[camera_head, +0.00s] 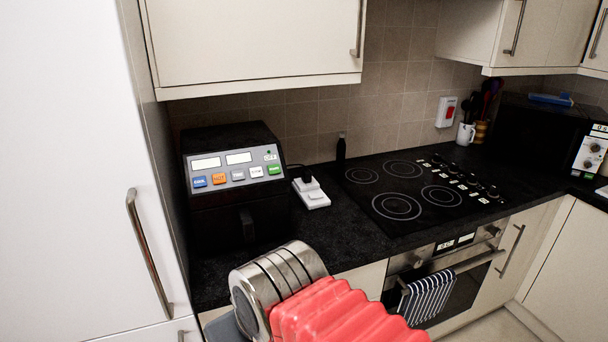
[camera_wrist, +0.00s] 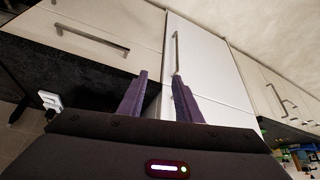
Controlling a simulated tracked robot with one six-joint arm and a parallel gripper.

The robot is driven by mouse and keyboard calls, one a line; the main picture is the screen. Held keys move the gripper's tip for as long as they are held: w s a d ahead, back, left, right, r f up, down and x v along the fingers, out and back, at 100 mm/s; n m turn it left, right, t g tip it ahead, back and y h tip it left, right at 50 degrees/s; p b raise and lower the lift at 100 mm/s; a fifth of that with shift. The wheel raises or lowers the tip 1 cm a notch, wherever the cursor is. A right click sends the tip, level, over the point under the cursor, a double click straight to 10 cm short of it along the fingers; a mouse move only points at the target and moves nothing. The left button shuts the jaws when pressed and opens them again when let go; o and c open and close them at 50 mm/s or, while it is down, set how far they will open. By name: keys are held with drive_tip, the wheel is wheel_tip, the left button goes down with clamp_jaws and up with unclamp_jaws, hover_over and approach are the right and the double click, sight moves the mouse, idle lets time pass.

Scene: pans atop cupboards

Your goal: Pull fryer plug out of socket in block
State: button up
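The black fryer (camera_head: 235,190) stands on the dark worktop at the left, with a control panel of coloured buttons on its front. The white socket block (camera_head: 315,197) lies on the worktop just right of it. The dark fryer plug (camera_head: 306,174) sits at the block's far end, with a dark cable toward the fryer. A white block also shows at the left of the wrist view (camera_wrist: 50,101); the plug is unclear there. My gripper (camera_wrist: 158,84) has two purple fingers apart with nothing between them. In the head view only my arm shows, in front of the worktop.
A tall white cupboard (camera_head: 70,180) bounds the left, and a wall cupboard (camera_head: 250,45) hangs above. A striped towel (camera_head: 428,297) hangs on the oven handle.

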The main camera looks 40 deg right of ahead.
drive_tip(key=shift+w+a, duration=0.1)
drive_tip(key=shift+w, duration=0.25)
